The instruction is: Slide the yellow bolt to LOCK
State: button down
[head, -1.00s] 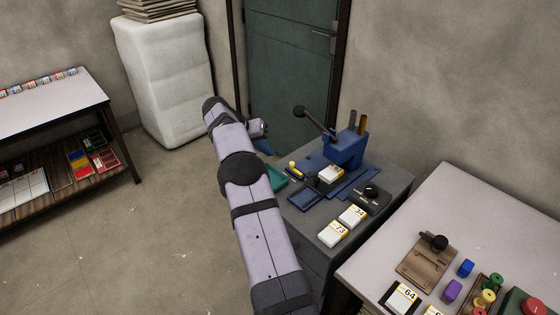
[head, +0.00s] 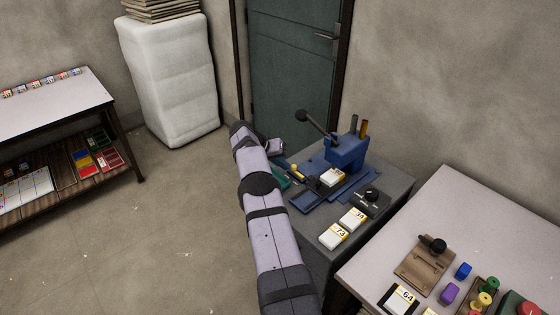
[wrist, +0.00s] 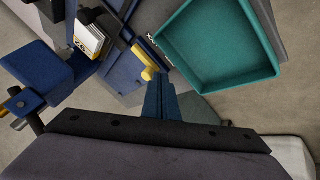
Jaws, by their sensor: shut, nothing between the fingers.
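The yellow bolt (head: 295,171) sits at the left side of the blue press fixture (head: 345,153). In the wrist view the bolt (wrist: 144,57) lies along the fixture's edge, with dark lettering on the plate beside it, partly readable. My gripper (wrist: 159,82) is shut and empty. Its blue fingers end right beside the bolt's knob; I cannot tell whether they touch it.
A teal tray (wrist: 217,42) lies close beside the bolt. A white block (head: 331,178) sits on the fixture. A black dial box (head: 370,201) and two numbered blocks, 34 (head: 352,220) and 73 (head: 333,237), are nearer on the grey cabinet top (head: 317,222).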

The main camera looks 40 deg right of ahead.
aim_at(297, 174)
jog(key=shift+f, duration=0.15)
jog(key=shift+s+d, duration=0.1)
jog(key=shift+s, duration=0.05)
jog(key=shift+s+d, duration=0.1)
jog(key=shift+s, duration=1.5)
jog(key=p+v, duration=0.2)
jog(key=v, duration=0.8)
jog(key=shift+w, duration=0.1)
